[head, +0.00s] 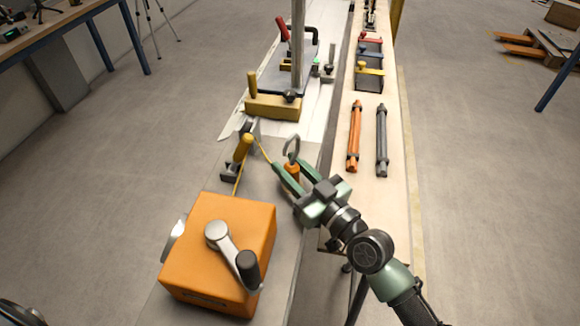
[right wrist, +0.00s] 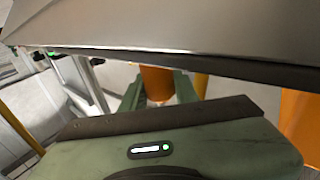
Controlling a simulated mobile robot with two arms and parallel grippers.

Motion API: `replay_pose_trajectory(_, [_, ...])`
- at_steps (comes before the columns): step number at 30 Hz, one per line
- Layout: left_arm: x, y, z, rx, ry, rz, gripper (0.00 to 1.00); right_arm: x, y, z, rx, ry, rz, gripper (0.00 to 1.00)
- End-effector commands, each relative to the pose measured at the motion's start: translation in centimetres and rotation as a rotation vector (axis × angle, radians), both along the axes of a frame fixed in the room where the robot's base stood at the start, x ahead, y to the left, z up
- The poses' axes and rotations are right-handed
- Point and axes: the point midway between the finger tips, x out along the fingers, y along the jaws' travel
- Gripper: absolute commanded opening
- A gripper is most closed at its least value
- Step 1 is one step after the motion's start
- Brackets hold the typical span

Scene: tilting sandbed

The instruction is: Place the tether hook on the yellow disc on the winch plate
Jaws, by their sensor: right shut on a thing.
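The tether hook has a grey metal hook (head: 291,146) above an orange grip (head: 292,170). My right gripper (head: 289,174), reaching in from the right in the head view, is shut on the orange grip. It holds the hook upright beside the orange winch box (head: 225,245), up and to its right. In the right wrist view an orange cylinder (right wrist: 157,84), likely the grip, shows between the fingers. A yellow tether (head: 263,152) runs near the hook. I cannot make out the yellow disc in either view. My left gripper is not in view.
A yellow-handled lever (head: 243,148) stands close left of the hook. Behind it are a yellow clamp bar (head: 273,108) and a tall grey post (head: 298,45). An orange bar (head: 354,136) and a grey bar (head: 381,140) lie on the bench to the right.

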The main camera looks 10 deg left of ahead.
Motion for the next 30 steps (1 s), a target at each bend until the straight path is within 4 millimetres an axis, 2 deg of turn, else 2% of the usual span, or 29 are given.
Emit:
replay_pose_trajectory(3, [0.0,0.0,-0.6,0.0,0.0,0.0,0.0,0.0,0.0,-0.5,0.0,-0.001,0.0,0.0])
replay_pose_trajectory(4, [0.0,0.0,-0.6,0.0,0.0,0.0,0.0,0.0,0.0,-0.5,-0.001,-0.001,0.0,0.33])
replay_pose_trajectory(6, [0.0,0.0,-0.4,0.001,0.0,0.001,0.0,0.0,0.0,-0.4,0.0,0.0,0.0,0.52])
replay_pose_trajectory(15, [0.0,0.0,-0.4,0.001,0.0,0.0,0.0,0.0,0.0,-0.4,0.0,0.0,0.0,0.52])
replay_pose_trajectory(19, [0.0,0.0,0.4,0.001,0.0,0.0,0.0,0.0,0.0,0.4,0.001,0.001,0.0,0.52])
replay_pose_trajectory(23, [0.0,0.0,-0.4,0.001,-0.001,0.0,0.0,-1.3,-1.7,-0.4,-0.004,0.0,-0.001,0.52])
replay_pose_trajectory(30, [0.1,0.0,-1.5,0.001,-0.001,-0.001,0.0,-4.7,-5.9,-1.0,-0.006,0.0,0.001,0.52])
